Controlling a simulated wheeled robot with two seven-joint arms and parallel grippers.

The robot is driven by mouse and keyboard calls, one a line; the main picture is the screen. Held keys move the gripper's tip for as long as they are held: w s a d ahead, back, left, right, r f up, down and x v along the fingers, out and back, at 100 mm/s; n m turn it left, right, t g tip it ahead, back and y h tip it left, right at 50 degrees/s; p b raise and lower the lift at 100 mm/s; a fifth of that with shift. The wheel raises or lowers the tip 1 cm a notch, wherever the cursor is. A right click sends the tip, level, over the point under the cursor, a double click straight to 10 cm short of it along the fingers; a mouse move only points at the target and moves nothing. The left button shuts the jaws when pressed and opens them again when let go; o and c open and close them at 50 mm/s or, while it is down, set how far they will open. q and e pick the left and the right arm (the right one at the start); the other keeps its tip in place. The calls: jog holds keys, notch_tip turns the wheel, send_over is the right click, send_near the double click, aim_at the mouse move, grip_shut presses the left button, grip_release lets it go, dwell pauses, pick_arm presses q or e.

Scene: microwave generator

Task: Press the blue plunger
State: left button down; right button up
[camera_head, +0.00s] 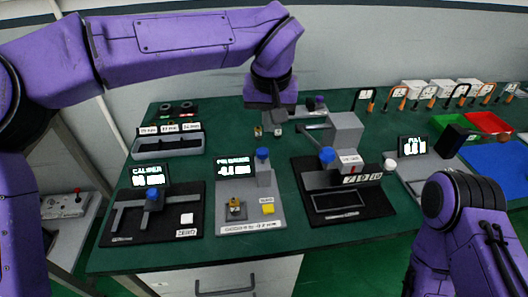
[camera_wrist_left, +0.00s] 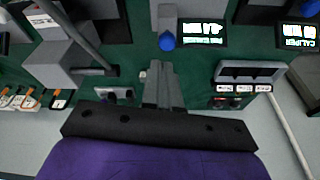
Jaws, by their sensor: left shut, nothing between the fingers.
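A blue round-topped plunger (camera_head: 263,155) stands on a grey post at the back of the middle gauge station (camera_head: 250,215). It also shows in the left wrist view (camera_wrist_left: 167,41), just ahead of the fingers. My left gripper (camera_head: 268,124) is behind that station, above the green bench, apart from the plunger. In the left wrist view its fingers (camera_wrist_left: 163,72) are together and empty. Other blue knobs sit on the caliper station (camera_head: 152,198) at left and on the grey press-like station (camera_head: 327,156) at right. My right gripper is outside the views.
The middle station carries a brass part (camera_head: 235,208) and a yellow button (camera_head: 268,208). A grey tray (camera_head: 168,145) stands at back left. The grey block (camera_head: 346,132) rises right of my left gripper. Green (camera_head: 450,123) and red (camera_head: 488,122) bins are at far right.

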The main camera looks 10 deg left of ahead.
pick_arm(q)
notch_tip(320, 180, up, 4)
jog(key=w+n, duration=0.1)
jog(key=n, duration=0.1)
send_near(263, 149)
jog(key=shift+y, duration=0.3)
jog(key=x, duration=0.6)
jog(key=shift+d+f, duration=0.2)
jog(key=shift+f, duration=0.1)
